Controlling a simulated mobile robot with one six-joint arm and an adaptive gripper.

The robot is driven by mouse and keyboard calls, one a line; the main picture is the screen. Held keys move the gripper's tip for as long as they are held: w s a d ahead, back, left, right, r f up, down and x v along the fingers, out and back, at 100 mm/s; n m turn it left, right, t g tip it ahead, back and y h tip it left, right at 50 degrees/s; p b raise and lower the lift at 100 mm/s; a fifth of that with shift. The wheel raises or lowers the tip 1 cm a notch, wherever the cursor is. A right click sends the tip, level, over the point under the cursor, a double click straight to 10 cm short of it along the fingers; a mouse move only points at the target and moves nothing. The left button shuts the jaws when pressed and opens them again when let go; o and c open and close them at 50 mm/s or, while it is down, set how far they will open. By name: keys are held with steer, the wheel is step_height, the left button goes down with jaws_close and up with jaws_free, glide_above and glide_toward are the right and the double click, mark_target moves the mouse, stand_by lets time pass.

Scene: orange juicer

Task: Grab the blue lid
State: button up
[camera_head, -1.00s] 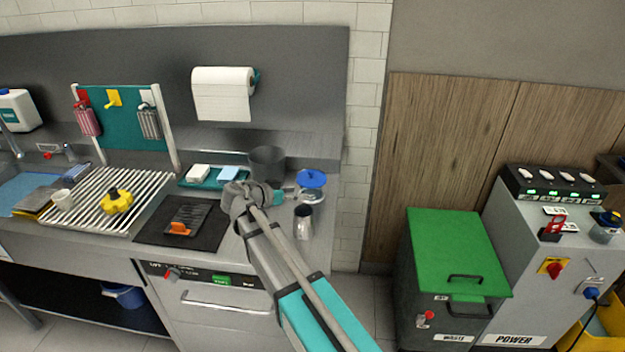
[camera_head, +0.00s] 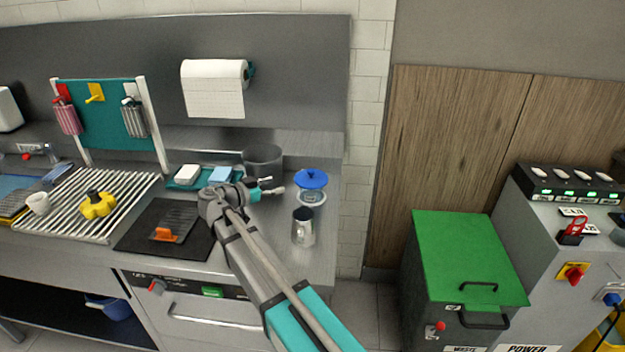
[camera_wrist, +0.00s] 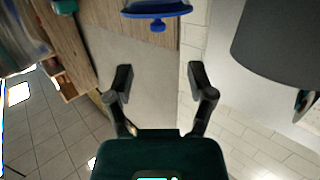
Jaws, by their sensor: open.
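The blue lid (camera_head: 311,178) sits on top of a clear glass container (camera_head: 311,198) near the right end of the steel counter. The lid, with a small knob, also shows at the top edge of the wrist view (camera_wrist: 157,10), partly cut off. My gripper (camera_head: 279,190) is just left of the lid in the head view, at about counter-top height or a little above, and its fingertips point right. In the wrist view my gripper (camera_wrist: 158,80) has its two fingers spread wide with nothing between them. The lid lies beyond the fingertips, apart from them.
A grey cylindrical pot (camera_head: 262,160) stands behind my gripper. A metal cup (camera_head: 303,227) stands in front of the container. A teal tray (camera_head: 205,181) and a black mat (camera_head: 135,238) lie to the left. A green-lidded bin (camera_head: 468,258) stands off to the right.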

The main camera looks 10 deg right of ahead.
mark_target(310, 175)
steer(key=shift+d, duration=0.1)
steer(key=shift+b+x, duration=0.65)
steer(key=shift+x, duration=3.65)
steer(key=shift+s+d, duration=0.1)
steer(key=shift+b+x, duration=0.3)
steer(key=shift+x, duration=2.25)
jaws_close()
